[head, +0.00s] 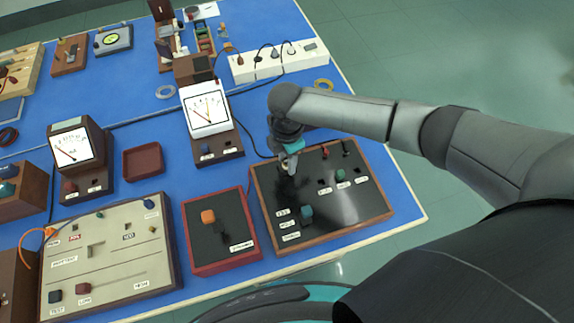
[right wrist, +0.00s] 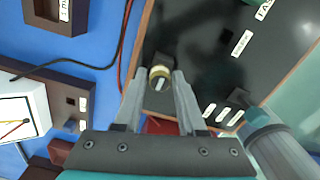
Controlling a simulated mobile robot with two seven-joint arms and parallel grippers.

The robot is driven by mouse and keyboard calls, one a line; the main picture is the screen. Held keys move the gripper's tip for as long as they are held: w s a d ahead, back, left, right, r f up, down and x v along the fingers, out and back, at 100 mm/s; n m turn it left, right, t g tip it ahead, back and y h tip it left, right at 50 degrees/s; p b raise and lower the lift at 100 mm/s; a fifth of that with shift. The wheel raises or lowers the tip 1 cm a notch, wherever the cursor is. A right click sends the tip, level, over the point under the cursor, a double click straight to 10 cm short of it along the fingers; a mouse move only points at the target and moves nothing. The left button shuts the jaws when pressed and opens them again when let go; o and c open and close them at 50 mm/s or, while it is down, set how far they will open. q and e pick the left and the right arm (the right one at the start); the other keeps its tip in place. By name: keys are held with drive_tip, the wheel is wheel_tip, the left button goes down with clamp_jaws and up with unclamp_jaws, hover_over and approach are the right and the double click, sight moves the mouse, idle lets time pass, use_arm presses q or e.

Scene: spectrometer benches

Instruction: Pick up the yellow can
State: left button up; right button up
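A small yellow, brass-coloured can (right wrist: 160,72) stands on the dark top of a wood-framed panel box. In the right wrist view it lies between and just beyond my fingertips, with a pale pin-like part in front of it. In the head view only a small yellowish bit shows beside the fingers. My right gripper (head: 290,160) points down over the upper left part of that panel. In the right wrist view its fingers (right wrist: 161,82) are apart, with the can's sides showing between them; I cannot tell whether they touch it. My left gripper is not in view.
The wood-framed panel (head: 347,209) carries several knobs. A red-framed box with an orange knob (head: 208,216) stands to its left, and a meter (head: 208,110) behind it. A white power strip (head: 278,62) and cables lie farther back. Blue table surface shows between the devices.

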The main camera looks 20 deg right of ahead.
clamp_jaws()
drive_tip(key=shift+r, duration=0.1)
idle(0.3)
wheel_tip(320, 180, up, 23)
drive_tip(key=p, duration=0.7)
idle(0.5)
